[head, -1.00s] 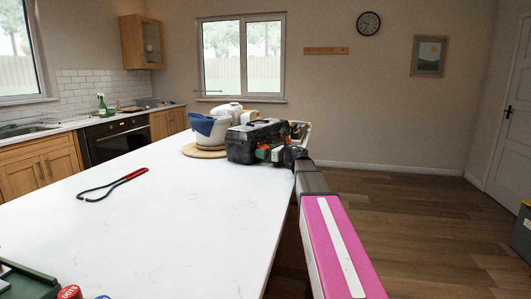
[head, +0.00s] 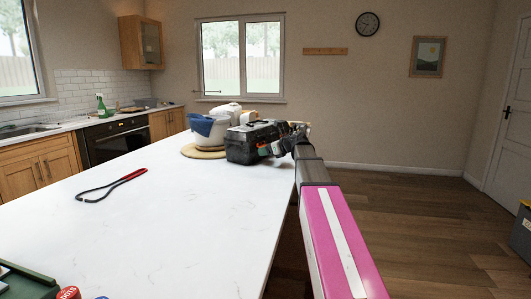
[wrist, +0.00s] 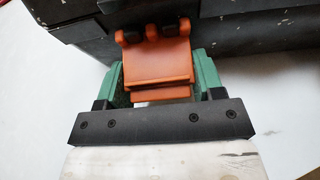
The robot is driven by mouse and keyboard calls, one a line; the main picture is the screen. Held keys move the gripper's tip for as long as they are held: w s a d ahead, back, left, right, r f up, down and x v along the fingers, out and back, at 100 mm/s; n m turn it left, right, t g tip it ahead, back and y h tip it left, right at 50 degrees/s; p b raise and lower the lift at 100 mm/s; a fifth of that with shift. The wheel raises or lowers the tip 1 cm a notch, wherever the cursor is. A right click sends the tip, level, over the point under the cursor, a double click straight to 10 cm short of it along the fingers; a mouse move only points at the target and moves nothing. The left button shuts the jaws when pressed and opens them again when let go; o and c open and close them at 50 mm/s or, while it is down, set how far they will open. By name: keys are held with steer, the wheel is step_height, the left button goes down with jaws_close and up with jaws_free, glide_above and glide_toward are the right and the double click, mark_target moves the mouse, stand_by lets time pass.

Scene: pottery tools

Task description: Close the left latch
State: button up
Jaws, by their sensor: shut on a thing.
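A dark toolbox (head: 240,146) stands on the white countertop at its far end in the head view. An orange latch (wrist: 158,66) hangs from two hinge knuckles on the toolbox's dark side in the wrist view. Its flap sticks out from the box towards my gripper. My gripper (wrist: 158,84) is shut on this latch, with a green finger on each side of it. My arm hides part of that side. I cannot tell whether a second latch is there.
A round board (head: 196,151) with a blue cloth (head: 204,124) and white vessels sits left of the toolbox. Red-handled calipers (head: 118,183) lie on the counter. The middle of the white counter (head: 200,220) is clear.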

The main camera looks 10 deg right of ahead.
steer(key=g+h, duration=0.1)
steer(key=r+g+h, duration=0.1)
steer(key=g+h, duration=0.1)
steer(key=shift+s+d+r, duration=0.1)
steer(key=shift+d+r, duration=0.15)
steer(key=shift+r, duration=0.1)
steer(key=shift+s+r+g+h, duration=0.1)
steer(key=shift+r+g+h, duration=0.3)
steer(key=shift+g+h, duration=0.5)
steer(key=shift+s+r+g+h, duration=0.1)
steer(key=shift+r+g+h, duration=0.25)
steer(key=shift+g+h, duration=0.5)
steer(key=shift+h, duration=0.25)
steer(key=o, duration=0.9)
steer(key=v, duration=1)
steer(key=shift+s+d+r, duration=0.2)
steer(key=shift+r, duration=0.15)
